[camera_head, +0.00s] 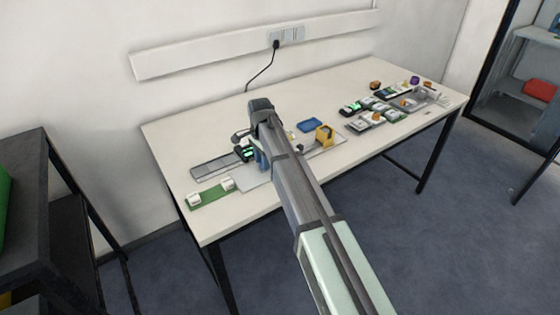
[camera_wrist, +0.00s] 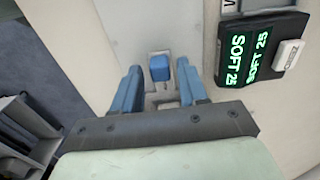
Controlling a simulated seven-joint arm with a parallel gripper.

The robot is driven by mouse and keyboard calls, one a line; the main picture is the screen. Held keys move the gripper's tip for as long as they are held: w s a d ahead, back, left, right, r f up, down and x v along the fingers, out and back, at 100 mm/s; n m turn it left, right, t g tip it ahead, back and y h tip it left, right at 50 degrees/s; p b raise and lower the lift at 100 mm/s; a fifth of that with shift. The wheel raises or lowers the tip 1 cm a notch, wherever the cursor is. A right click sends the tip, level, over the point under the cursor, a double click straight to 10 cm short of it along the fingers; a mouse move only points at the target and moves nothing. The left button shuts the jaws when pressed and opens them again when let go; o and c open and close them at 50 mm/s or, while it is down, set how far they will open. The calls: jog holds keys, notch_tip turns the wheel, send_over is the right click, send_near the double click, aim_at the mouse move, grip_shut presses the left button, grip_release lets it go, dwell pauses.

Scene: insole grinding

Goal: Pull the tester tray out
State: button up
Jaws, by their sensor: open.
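My gripper (camera_wrist: 159,78) is open, with its two blue fingers apart in the wrist view. A small blue knob (camera_wrist: 160,68) stands between the fingertips, with a visible gap on each side. The knob sits on a pale slotted part (camera_wrist: 163,98), which appears to be the tester tray; my gripper hides part of it. The tester, a black unit with green "SOFT 25" readouts (camera_wrist: 247,57), lies to the right. In the head view my gripper (camera_head: 261,160) is low over the table beside the tester's green display (camera_head: 245,154). My arm hides much of this area.
On the table (camera_head: 180,135), a green strip (camera_head: 211,193) with two white blocks lies at the near left. A grey slotted strip (camera_head: 214,166) lies behind it. A blue dish (camera_head: 307,126) and a yellow block (camera_head: 324,135) stand to the right. Several small devices crowd the table's right end.

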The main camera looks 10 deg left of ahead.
aim_at(241, 180)
jog(key=shift+f, duration=1.05)
jog(key=shift+r, duration=0.1)
dwell(0.4)
jog(key=c, duration=0.6)
jog(key=shift+s+a, duration=3.05)
jog(key=shift+a, duration=0.05)
jog(key=o, duration=0.6)
notch_tip(241, 180, up, 7)
